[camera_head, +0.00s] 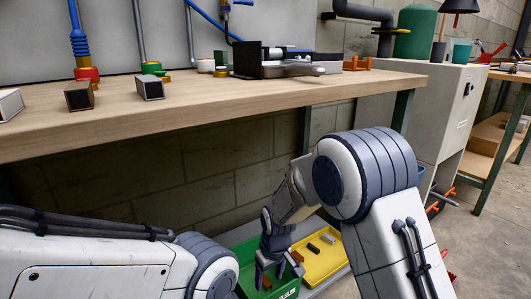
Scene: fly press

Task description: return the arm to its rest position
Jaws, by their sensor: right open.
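My right arm (370,185) comes in from the lower right and bends down at its elbow in front of the workbench. My right gripper (279,272) points down over the green tray (245,255), by its border with the yellow tray (335,262). Its dark fingers are apart. Small brown pieces show close to the fingers; whether any touches them I cannot tell. My left arm (90,260) lies across the lower left, and its gripper is out of the picture.
The wooden workbench (180,120) overhangs the trays. Small blocks and a dark press-like tool (248,60) stand on it. Several small blocks lie in the yellow tray. A grey cabinet (455,120) stands at the right. Open floor (490,240) shows at the lower right.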

